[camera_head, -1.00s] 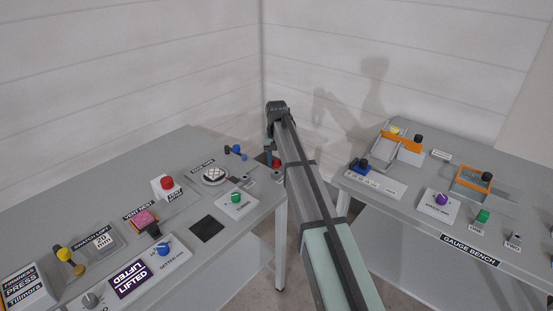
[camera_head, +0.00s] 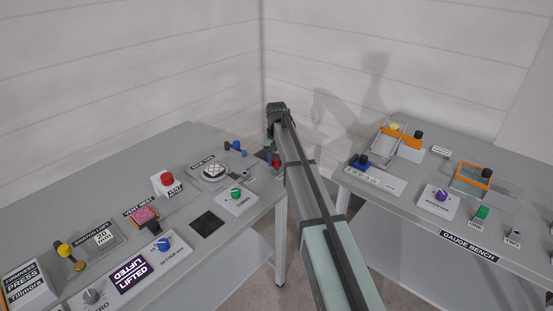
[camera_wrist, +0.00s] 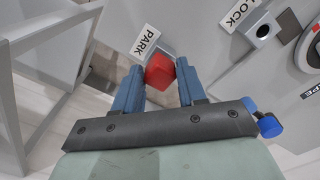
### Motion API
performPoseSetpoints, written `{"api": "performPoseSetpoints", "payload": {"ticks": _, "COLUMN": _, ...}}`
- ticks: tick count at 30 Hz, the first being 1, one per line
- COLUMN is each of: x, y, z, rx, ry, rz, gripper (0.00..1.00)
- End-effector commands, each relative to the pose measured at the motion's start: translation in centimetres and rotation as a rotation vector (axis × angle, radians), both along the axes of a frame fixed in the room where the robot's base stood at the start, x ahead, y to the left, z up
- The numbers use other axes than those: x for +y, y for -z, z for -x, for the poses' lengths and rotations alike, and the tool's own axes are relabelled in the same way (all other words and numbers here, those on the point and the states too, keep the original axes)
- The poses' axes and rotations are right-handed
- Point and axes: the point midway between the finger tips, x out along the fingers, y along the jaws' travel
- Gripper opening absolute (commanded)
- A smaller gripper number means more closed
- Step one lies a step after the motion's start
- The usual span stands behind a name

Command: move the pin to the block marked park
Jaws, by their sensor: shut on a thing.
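The red pin head (camera_wrist: 160,72) is between the two blue fingertips of my gripper (camera_wrist: 160,84) in the wrist view. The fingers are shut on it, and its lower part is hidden. It is close to the PARK label (camera_wrist: 146,42), near the table's edge. In the head view the red pin (camera_head: 276,164) shows beside my arm at the left table's far right corner.
A grey block with a hole (camera_wrist: 263,31) stands by the LOCK label (camera_wrist: 243,12). A blue knob (camera_wrist: 268,125) shows beside my gripper. On the left table (camera_head: 215,250) are a round dial (camera_head: 214,170) and a green button (camera_head: 236,193). A gap separates it from the gauge bench (camera_head: 410,215).

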Motion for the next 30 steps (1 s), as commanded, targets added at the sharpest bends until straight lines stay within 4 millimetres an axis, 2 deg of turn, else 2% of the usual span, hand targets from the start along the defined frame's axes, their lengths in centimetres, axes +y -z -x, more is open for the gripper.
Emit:
{"api": "performPoseSetpoints", "payload": {"ticks": 9, "x": 0.0, "y": 0.67, "z": 0.02, "rx": 0.001, "ry": 0.0, "rz": 0.0, "gripper": 0.04}}
{"api": "performPoseSetpoints", "payload": {"ticks": 10, "x": 0.0, "y": 0.63, "z": 0.01, "rx": 0.0, "ry": 0.0, "rz": 0.0, "gripper": 0.43}}
{"api": "performPoseSetpoints", "payload": {"ticks": 18, "x": 0.0, "y": 0.6, "z": 0.01, "rx": 0.0, "ry": 0.0, "rz": 0.0, "gripper": 0.69}}
{"api": "performPoseSetpoints", "payload": {"ticks": 26, "x": 0.0, "y": 0.55, "z": 0.01, "rx": 0.0, "ry": 0.0, "rz": 0.0, "gripper": 0.7}}
{"api": "performPoseSetpoints", "payload": {"ticks": 30, "x": 0.0, "y": -0.21, "z": -0.04, "rx": -0.001, "ry": 0.0, "rz": 0.0, "gripper": 0.7}}
